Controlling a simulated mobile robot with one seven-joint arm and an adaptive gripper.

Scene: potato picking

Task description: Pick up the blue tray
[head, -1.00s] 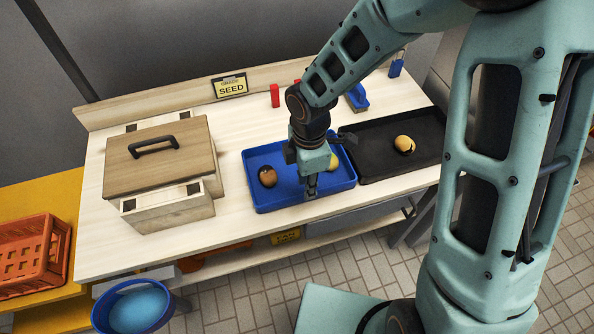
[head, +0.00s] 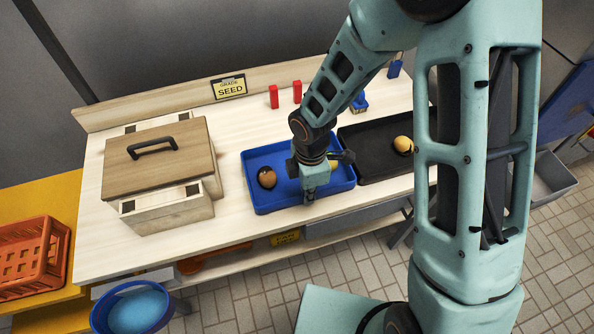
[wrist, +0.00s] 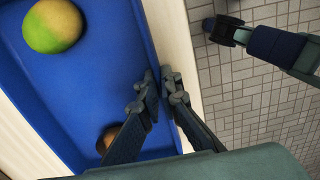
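The blue tray (head: 262,205) lies on the wooden workbench, left of a black tray. A brown potato with a dark patch (head: 267,178) sits in its left part. A green-yellow potato (wrist: 53,25) is also in the tray in the wrist view; in the head view my arm mostly hides it. My gripper (head: 310,195) points down at the tray's front wall. In the wrist view my gripper (wrist: 162,84) straddles the wall, one finger inside and one outside. The fingertips are nearly together and look shut on the thin wall.
The black tray (head: 368,172) holds a yellowish potato (head: 403,145). A lidded wooden box (head: 160,160) stands to the left. Red blocks (head: 273,97) and a blue-handled brush (head: 359,102) lie behind. A blue basin (head: 115,300) and an orange crate (head: 28,258) are at lower left.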

